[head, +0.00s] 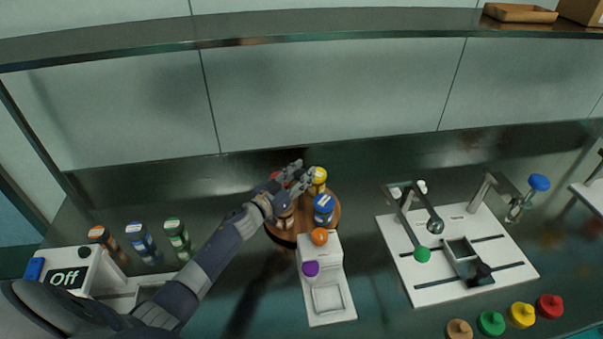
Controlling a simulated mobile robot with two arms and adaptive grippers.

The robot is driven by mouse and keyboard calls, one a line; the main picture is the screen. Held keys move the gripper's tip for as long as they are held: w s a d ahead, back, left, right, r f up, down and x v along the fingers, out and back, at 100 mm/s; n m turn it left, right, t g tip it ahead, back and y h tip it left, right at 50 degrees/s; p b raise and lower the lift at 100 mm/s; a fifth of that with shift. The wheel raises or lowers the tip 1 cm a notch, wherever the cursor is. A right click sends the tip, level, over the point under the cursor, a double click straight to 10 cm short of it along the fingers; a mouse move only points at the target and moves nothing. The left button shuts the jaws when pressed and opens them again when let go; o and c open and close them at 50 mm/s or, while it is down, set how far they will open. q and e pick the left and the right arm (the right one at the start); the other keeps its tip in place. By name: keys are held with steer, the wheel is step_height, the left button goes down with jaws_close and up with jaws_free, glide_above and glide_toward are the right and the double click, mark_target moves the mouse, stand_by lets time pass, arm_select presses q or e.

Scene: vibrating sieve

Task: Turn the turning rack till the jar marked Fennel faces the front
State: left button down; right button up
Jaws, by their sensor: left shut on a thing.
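The turning rack (304,217) is a round brown wooden disc at the middle of the counter. A yellow-lidded jar (319,177), a blue-lidded jar (323,205) and a partly hidden red-lidded jar (277,177) stand on it. A further jar is mostly covered by my wrist at the rack's left. I cannot read the jar labels, so I cannot tell which is Fennel. My left gripper (302,173) reaches over the rack, by the yellow-lidded jar, and is shut on part of the rack; its fingers hide the exact spot. My right gripper is not in view.
A white device (327,289) with orange and purple knobs stands close in front of the rack. Several jars (141,239) and an "Off" box (70,277) are at left. A white plate (409,265) with fixtures and several coloured knobs (491,322) are at right. A shelf (330,22) runs above.

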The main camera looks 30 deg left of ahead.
arm_select(q)
steer(key=shift+s+f+m+g+h, duration=0.1)
steer(key=shift+f+m+g+h, duration=0.2)
steer(key=shift+m+h, duration=0.45)
steer(key=c, duration=1.3)
jaws_free()
steer(key=shift+o, duration=0.6)
steer(key=shift+a+r, duration=0.1)
steer(key=shift+r, duration=0.15)
steer(key=v, duration=1.2)
steer(key=shift+f, duration=0.15)
